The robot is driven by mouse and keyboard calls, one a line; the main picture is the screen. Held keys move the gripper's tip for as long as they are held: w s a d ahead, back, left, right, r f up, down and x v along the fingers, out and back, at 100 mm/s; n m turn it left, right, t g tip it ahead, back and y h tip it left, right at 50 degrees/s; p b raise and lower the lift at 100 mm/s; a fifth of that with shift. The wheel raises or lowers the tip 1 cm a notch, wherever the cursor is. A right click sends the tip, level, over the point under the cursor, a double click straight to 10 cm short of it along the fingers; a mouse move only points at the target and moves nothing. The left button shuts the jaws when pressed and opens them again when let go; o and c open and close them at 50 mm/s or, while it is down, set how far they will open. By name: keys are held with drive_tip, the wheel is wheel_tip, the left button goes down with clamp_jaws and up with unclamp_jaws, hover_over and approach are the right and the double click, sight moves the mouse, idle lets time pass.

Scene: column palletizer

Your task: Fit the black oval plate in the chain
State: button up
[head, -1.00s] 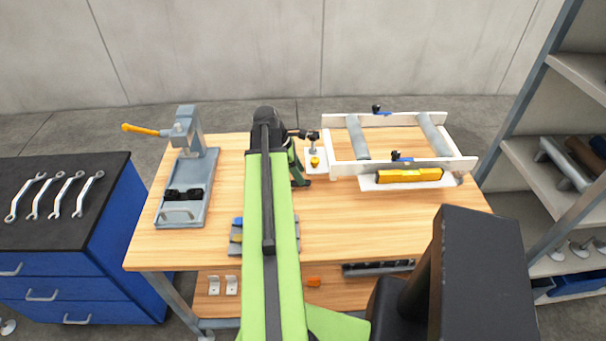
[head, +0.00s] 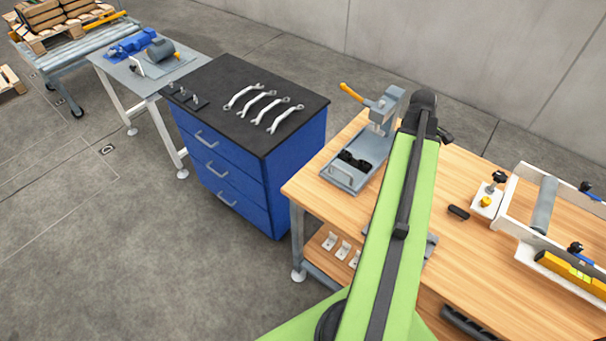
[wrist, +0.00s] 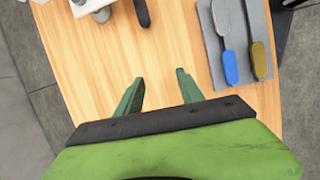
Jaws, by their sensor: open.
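A small black elongated piece with rounded ends, which looks like the black oval plate (head: 458,212), lies flat on the wooden bench right of my arm. It also shows, partly cut off, at the top of the wrist view (wrist: 142,12). Dark chain-like pieces, perhaps the chain (head: 355,160), sit in the grey press fixture (head: 345,178) at the bench's left end. My gripper (wrist: 158,85) is open in the wrist view, with bare bench between its green fingers and the black piece beyond them. In the head view my arm mostly hides the gripper.
A grey mat (wrist: 212,30) holds blue- and yellow-handled tools. A white roller frame (head: 515,195) with a yellow level (head: 570,268) stands right. A blue cabinet (head: 230,175) bears several wrenches. A grey side table (head: 130,75) stands left.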

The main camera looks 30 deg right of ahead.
drive_tip(key=w+a+m+t, duration=0.2)
drive_tip(key=w+a, duration=1.6)
drive_tip(key=a, duration=0.4)
drive_tip(key=w+a+y, duration=0.1)
drive_tip(key=w+a, duration=0.1)
drive_tip(key=a, duration=1.2)
drive_tip(key=w+a+f+m+t+y, duration=0.1)
drive_tip(key=w+a, duration=0.2)
drive_tip(key=a, duration=1)
drive_tip(key=shift+a+m, duration=0.3)
drive_tip(key=shift+a, duration=0.1)
